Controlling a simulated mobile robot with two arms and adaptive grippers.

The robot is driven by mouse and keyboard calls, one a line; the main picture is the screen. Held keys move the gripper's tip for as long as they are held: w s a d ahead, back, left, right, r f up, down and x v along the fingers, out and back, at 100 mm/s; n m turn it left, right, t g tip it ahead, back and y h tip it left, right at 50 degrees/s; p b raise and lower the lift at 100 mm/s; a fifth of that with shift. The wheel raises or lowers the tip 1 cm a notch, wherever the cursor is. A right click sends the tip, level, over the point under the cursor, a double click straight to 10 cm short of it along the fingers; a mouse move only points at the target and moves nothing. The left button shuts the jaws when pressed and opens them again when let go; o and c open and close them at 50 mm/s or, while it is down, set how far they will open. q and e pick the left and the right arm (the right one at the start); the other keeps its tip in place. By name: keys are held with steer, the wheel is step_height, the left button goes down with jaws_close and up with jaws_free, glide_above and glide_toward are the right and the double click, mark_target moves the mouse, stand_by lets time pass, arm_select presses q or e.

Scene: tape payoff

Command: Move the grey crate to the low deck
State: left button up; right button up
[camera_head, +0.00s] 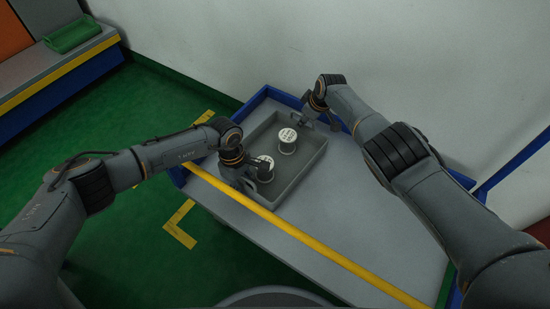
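The grey crate (301,169) sits on a grey deck (366,212) with blue edges and a yellow front bar. Two white-topped spools stand in the crate, a far one (287,136) and a near one (265,163). My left gripper (257,169) is at the crate's left wall, close to the near spool and partly hiding it. My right gripper (322,113) is at the far right end of the crate. Both grippers' fingers are small and dark against the walls, so their grip cannot be told. I cannot tell which surface is the low deck.
A grey bench (40,66) with a yellow edge and blue side stands at the upper left, holding a green tray (72,35). Green floor with yellow marks (180,232) lies between. A white wall (400,50) rises behind. The deck's right part is clear.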

mark_target(242, 177)
arm_select(q)
steer(key=shift+c, duration=0.4)
arm_select(e)
steer(key=shift+c, duration=0.4)
arm_select(q)
jaws_close()
arm_select(e)
jaws_close()
arm_select(q)
steer(key=shift+r, duration=0.15)
arm_select(e)
steer(key=shift+r, duration=0.15)
